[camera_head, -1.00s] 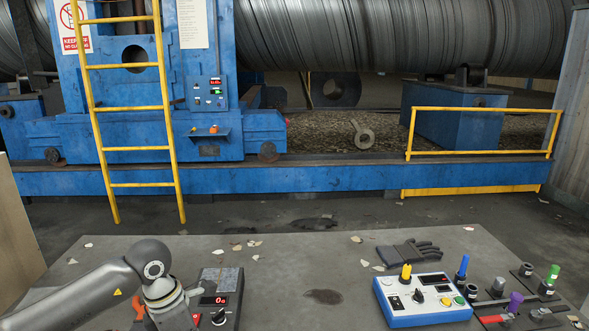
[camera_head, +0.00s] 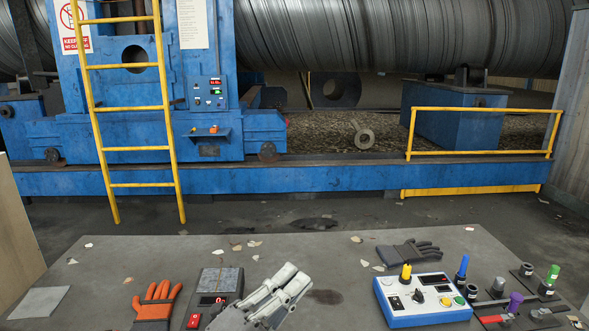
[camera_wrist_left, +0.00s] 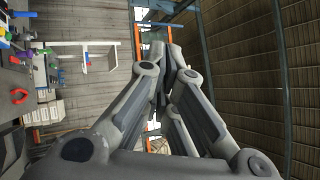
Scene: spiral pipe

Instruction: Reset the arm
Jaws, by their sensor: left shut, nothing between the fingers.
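My left gripper (camera_head: 284,290) shows in the head view at the bottom centre, above the grey table (camera_head: 180,255). Its fingers point up and to the right, between the dark box with a red display (camera_head: 222,283) and the blue and white control box (camera_head: 420,312). The fingers are shut with nothing between them. In the left wrist view the fingers of this gripper (camera_wrist_left: 165,55) come together in front of a background of walls and shelving. My right gripper does not show.
An orange glove (camera_head: 157,302) lies left of the dark box, and a dark glove (camera_head: 408,253) lies behind the control box. Several coloured plugs and holders stand at the right. Small chips are scattered on the table. A yellow ladder (camera_head: 105,108) and blue machine stand beyond.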

